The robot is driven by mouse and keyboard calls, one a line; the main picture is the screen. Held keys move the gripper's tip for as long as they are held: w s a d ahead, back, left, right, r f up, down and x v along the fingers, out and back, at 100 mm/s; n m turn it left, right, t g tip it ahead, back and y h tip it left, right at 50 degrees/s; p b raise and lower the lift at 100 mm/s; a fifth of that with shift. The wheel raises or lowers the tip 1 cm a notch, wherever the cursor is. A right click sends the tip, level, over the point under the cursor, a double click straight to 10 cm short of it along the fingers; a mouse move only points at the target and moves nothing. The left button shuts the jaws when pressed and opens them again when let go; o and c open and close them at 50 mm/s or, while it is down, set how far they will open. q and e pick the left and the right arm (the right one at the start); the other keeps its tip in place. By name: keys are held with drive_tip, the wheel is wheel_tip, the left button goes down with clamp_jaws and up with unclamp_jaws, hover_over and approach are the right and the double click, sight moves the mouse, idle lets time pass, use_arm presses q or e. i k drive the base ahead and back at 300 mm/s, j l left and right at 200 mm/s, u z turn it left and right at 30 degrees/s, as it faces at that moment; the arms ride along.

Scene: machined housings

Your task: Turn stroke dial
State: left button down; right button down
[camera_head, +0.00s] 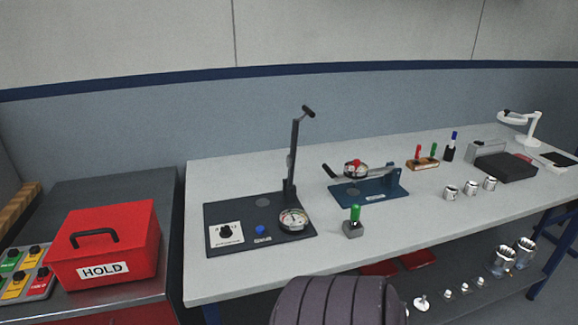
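A black knob (226,231) sits on a white label plate with markings, at the front left of a dark base plate (265,247) on the workbench; I take it to be the stroke dial. The label text is too small to read. To its right on the same plate are a blue button (260,229) and a round gauge (294,219) with a white face. A tall black post with a lever handle (294,150) stands at the plate's back right. Neither gripper shows in the head view, and nothing touches the knob.
A blue fixture (368,192) with a lever and a red-topped gauge stands to the right. A green-handled block (354,222) sits in front of it. A red HOLD box (104,245) stands on the left cabinet. The bench front left is clear. A dark ribbed part, probably mine, shows at bottom centre.

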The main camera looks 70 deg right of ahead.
sight(226, 232)
drive_tip(key=z, duration=2.15)
